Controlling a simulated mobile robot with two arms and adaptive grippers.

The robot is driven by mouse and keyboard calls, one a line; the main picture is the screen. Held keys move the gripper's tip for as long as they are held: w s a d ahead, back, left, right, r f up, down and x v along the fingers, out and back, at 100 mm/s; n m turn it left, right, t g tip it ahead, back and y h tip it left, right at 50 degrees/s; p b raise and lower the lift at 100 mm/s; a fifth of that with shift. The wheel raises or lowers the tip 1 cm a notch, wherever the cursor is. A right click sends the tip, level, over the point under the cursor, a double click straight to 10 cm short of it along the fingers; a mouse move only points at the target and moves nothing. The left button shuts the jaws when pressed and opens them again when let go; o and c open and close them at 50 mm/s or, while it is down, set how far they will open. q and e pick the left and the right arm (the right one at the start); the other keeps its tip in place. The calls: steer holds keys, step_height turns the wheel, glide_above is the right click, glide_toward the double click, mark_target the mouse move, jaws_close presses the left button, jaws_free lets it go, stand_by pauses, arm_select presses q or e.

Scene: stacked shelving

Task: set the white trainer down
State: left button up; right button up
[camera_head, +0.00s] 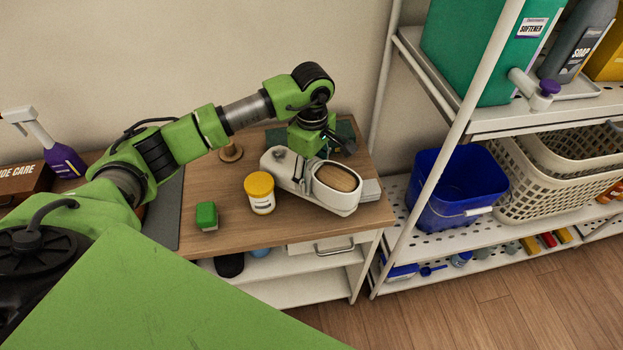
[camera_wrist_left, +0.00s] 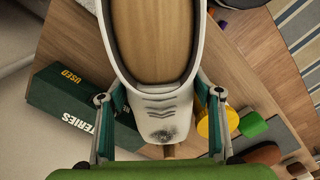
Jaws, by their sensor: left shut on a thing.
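The white trainer (camera_head: 291,172) is over the right part of the wooden tabletop (camera_head: 225,234), its opening with a tan insole facing up. In the left wrist view the trainer (camera_wrist_left: 158,105) fills the middle, with one finger on each side of it. My left gripper (camera_head: 316,150) is shut on the trainer's end from above. The left gripper's fingers (camera_wrist_left: 161,96) show in the wrist view. I cannot tell whether the sole touches the wood. My right gripper is not in view.
A yellow-lidded white jar (camera_head: 261,194) stands left of the trainer, and a green block (camera_head: 206,216) farther left. A dark green used-batteries box (camera_wrist_left: 72,108) is behind. A grey item (camera_head: 371,190) lies at the trainer's right. A shelf post (camera_head: 447,150) stands to the right.

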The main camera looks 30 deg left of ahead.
arm_select(q)
steer(key=shift+f, duration=0.6)
step_height(320, 180, down, 3)
steer(key=shift+r+p, duration=0.1)
steer(key=shift+p, duration=0.55)
steer(key=shift+f, duration=0.5)
steer(key=o, duration=1.3)
steer(key=shift+f, duration=0.1)
steer(key=shift+c, duration=0.2)
steer(key=shift+o, duration=1.3)
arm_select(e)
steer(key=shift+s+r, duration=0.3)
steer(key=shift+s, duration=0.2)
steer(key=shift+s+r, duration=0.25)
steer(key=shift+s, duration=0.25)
arm_select(q)
steer(key=shift+r, duration=0.2)
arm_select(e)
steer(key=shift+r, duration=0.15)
